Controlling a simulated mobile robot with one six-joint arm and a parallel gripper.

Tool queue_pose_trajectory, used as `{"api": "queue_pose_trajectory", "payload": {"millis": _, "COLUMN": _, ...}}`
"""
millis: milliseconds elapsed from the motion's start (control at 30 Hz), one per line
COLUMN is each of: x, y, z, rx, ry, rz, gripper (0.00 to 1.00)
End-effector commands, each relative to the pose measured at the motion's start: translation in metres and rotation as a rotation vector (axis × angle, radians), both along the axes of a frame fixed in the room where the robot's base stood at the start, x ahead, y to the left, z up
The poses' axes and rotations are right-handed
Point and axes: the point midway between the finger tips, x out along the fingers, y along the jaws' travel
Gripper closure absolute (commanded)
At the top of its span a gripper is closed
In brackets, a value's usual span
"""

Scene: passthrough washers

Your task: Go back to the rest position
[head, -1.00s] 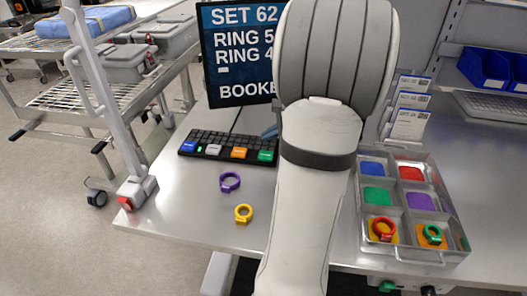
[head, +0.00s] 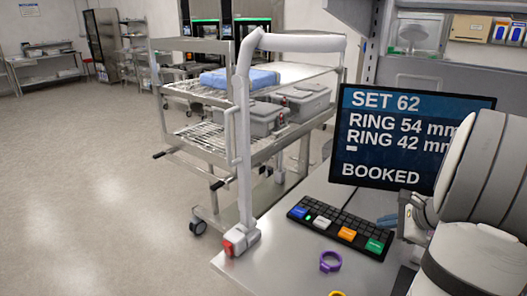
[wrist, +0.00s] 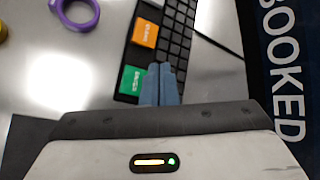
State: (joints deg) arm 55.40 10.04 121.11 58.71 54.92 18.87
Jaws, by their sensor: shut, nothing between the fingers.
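My gripper (wrist: 161,82) shows in the wrist view with its two blue-grey fingers together and nothing between them. It is over the edge of the keyboard (wrist: 160,40), beside the green key; whether it touches cannot be told. In the head view my gripper (head: 388,221) is partly visible just right of the keyboard, and my arm covers the right side. A purple ring (head: 330,261) lies on the table in front of the keyboard. A yellow ring (head: 336,293) is cut off by the lower edge.
The monitor (head: 400,135) reads SET 62, RING 54 mm, RING 42 mm, BOOKED, and stands behind the keyboard. A wire-shelf cart (head: 250,110) with grey boxes and a blue bundle stands left of the table (head: 270,255). The floor at left is clear.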

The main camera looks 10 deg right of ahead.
Motion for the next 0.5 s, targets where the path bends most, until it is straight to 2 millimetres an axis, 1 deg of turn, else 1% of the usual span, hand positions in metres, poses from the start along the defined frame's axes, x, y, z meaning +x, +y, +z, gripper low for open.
{"api": "queue_pose_trajectory", "payload": {"millis": 67, "x": 0.002, "y": 0.012, "z": 0.002, "rx": -0.019, "ry": 0.007, "rz": 0.039, "gripper": 1.0}}
{"api": "queue_pose_trajectory", "payload": {"millis": 167, "x": 0.004, "y": 0.045, "z": 0.006, "rx": -0.082, "ry": 0.028, "rz": 0.162, "gripper": 1.0}}
{"api": "queue_pose_trajectory", "payload": {"millis": 200, "x": 0.003, "y": 0.064, "z": 0.008, "rx": -0.12, "ry": 0.04, "rz": 0.234, "gripper": 1.0}}
{"api": "queue_pose_trajectory", "payload": {"millis": 267, "x": 0.0, "y": 0.096, "z": 0.01, "rx": -0.189, "ry": 0.057, "rz": 0.361, "gripper": 1.0}}
{"api": "queue_pose_trajectory", "payload": {"millis": 300, "x": -0.004, "y": 0.117, "z": 0.012, "rx": -0.24, "ry": 0.068, "rz": 0.451, "gripper": 1.0}}
{"api": "queue_pose_trajectory", "payload": {"millis": 333, "x": -0.008, "y": 0.132, "z": 0.013, "rx": -0.28, "ry": 0.075, "rz": 0.52, "gripper": 1.0}}
{"api": "queue_pose_trajectory", "payload": {"millis": 400, "x": -0.02, "y": 0.164, "z": 0.015, "rx": -0.372, "ry": 0.089, "rz": 0.679, "gripper": 1.0}}
{"api": "queue_pose_trajectory", "payload": {"millis": 500, "x": -0.039, "y": 0.203, "z": 0.017, "rx": -0.508, "ry": 0.098, "rz": 0.9, "gripper": 1.0}}
